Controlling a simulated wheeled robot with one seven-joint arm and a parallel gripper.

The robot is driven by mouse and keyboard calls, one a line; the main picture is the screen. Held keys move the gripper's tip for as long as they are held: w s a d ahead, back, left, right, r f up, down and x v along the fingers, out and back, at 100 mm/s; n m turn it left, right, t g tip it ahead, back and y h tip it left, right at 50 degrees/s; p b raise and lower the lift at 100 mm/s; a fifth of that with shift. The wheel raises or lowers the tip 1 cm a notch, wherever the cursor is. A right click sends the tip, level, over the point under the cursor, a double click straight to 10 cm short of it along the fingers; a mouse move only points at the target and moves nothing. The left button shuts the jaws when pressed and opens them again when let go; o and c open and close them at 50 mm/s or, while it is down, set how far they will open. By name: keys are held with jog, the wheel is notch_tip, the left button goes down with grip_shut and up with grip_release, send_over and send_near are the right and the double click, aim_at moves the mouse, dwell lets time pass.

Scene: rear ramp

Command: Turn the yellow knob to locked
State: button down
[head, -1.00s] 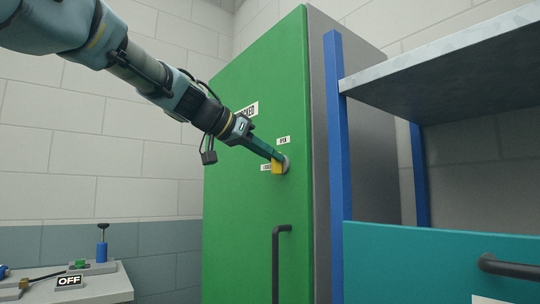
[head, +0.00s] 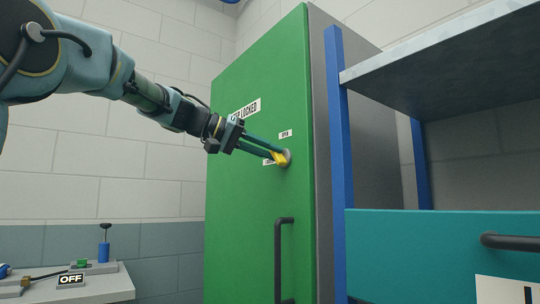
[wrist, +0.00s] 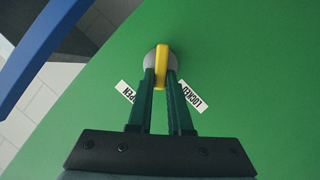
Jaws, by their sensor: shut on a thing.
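The yellow knob (head: 280,159) is a bar on a round grey base near the right edge of the green cabinet door (head: 245,200). My gripper (head: 276,154) is shut on the knob, with one finger on each side of the bar. In the wrist view the knob (wrist: 161,62) stands upright in the picture between my fingertips (wrist: 161,78). The OPEN label (wrist: 127,92) is at lower left and the LOCKED label (wrist: 191,97) at lower right; the bar's lower end lies between them. In the head view my fingers partly hide the LOCKED label (head: 268,162).
A dark door handle (head: 279,255) is below the knob. A blue post (head: 338,150) and a shelf unit with a teal drawer (head: 430,255) stand at right. A bench with an OFF sign (head: 71,281) is at lower left.

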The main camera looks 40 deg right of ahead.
jog(key=shift+w+f+n+g+h+b, duration=0.15)
jog(key=shift+f+n+g+h+b, duration=0.2)
jog(key=shift+n+g+b, duration=0.7)
jog(key=shift+w+f+n+h+b, duration=0.25)
jog(key=shift+n+h+b, duration=0.3)
jog(key=shift+n, duration=1.05)
jog(key=shift+w+f+n+g+h+b, duration=0.1)
jog(key=shift+f+n+g+h+b, duration=0.35)
jog(key=shift+n+b, duration=0.7)
jog(key=shift+r+n, duration=0.15)
jog(key=shift+n, duration=0.15)
jog(key=c, duration=0.8)
grip_release()
jog(key=shift+c, duration=0.2)
jog(key=b+v, duration=0.1)
jog(key=v, duration=0.9)
jog(key=shift+w+a+b, duration=0.2)
jog(key=shift+a+b, duration=0.1)
